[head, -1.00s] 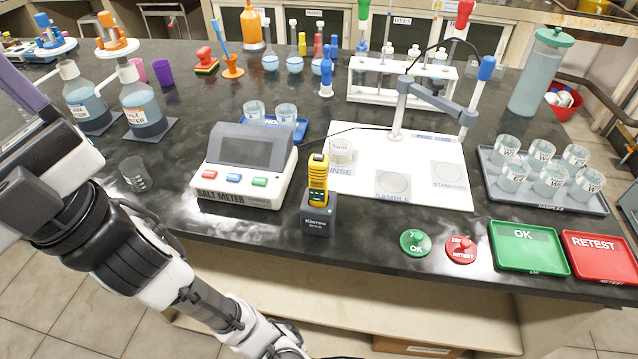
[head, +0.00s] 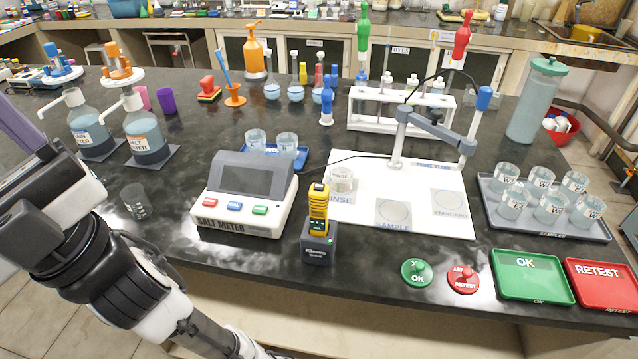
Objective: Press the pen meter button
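The pen meter (head: 318,207) is a yellow and dark device standing upright in a small dark block holder (head: 318,248) near the front edge of the bench. Its button is too small to make out clearly. To its left sits the white and grey salt meter (head: 245,192) with red, blue and green buttons and a dark screen. My arm enters at the lower left, and its visible links are left of the salt meter and apart from the pen meter. My gripper's fingertips are not visible.
A white mat (head: 425,212) with a probe stand (head: 397,140) lies right of the pen meter. OK and RETEST stamps and trays (head: 531,276) line the front right. An empty beaker (head: 136,203) stands near my arm. A tray of cups (head: 548,226) is at right.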

